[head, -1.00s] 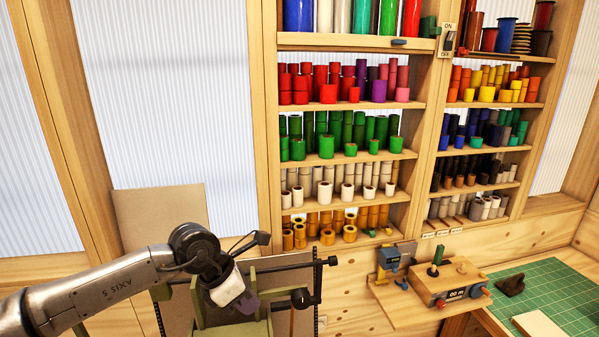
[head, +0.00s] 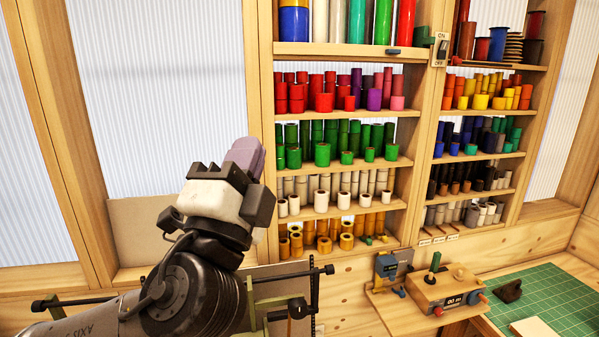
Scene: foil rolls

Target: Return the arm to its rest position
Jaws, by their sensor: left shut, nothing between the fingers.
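My left gripper (head: 243,156) is raised in front of the window panel and the left edge of the shelves. Its mauve fingers point up and are shut with nothing between them. Its wrist and dark, round joint stand below it, in front of the green-framed stand. The foil rolls sit in rows on the shelves: red ones (head: 324,103), green ones (head: 322,153), white ones (head: 321,200) and gold ones (head: 324,244). My right gripper is not in view.
The green stand with black clamp bars (head: 297,275) is partly hidden behind my arm. A wooden control box (head: 447,288) with knobs sits on a small ledge at right. A green cutting mat (head: 560,295) lies beyond it. A tan board (head: 140,230) leans at left.

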